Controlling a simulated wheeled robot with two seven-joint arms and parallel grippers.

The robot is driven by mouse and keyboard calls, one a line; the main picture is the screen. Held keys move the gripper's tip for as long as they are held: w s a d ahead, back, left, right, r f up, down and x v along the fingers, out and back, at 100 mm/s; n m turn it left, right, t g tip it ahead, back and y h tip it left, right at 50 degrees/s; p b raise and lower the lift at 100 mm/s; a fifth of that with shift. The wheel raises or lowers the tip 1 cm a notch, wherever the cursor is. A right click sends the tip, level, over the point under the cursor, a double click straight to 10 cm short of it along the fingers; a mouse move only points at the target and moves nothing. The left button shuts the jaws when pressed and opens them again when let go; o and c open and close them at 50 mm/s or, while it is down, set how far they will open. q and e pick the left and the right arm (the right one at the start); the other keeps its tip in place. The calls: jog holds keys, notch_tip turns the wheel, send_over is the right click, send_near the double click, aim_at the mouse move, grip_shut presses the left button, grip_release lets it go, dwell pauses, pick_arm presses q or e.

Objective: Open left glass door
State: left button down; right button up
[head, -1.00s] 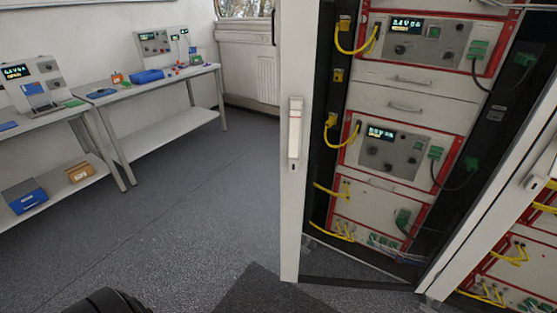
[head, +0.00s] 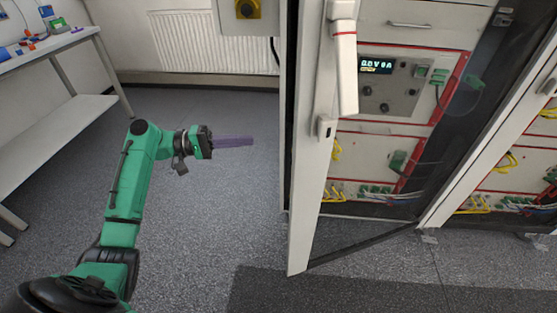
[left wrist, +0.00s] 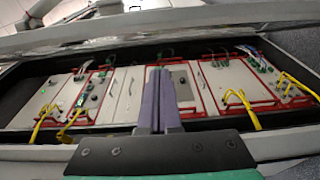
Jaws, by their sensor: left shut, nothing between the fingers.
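The left glass door has a white frame (head: 312,215) and a clear pane, with a white handle (head: 344,70) on its left stile. It stands ajar, its handle side swung out from the cabinet, with a gap behind the stile. My left gripper (head: 234,142) has purple fingers pressed together, with nothing between them. It points right toward the cabinet's left edge and looks apart from the door in the head view. In the left wrist view, the shut fingers (left wrist: 158,98) point at the rack units. My right gripper is not in view.
The cabinet holds red-edged rack units (head: 388,90) with yellow cables (head: 334,190). A second white-framed door is at the right. A white bench (head: 60,105) stands at the left, and a radiator (head: 185,40) is on the back wall. The grey floor between is clear.

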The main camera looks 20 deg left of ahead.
pick_arm(q)
jog(key=w+d+p, duration=0.1)
jog(key=d+p, duration=0.3)
jog(key=d, duration=0.7)
jog(key=shift+w+f, duration=0.15)
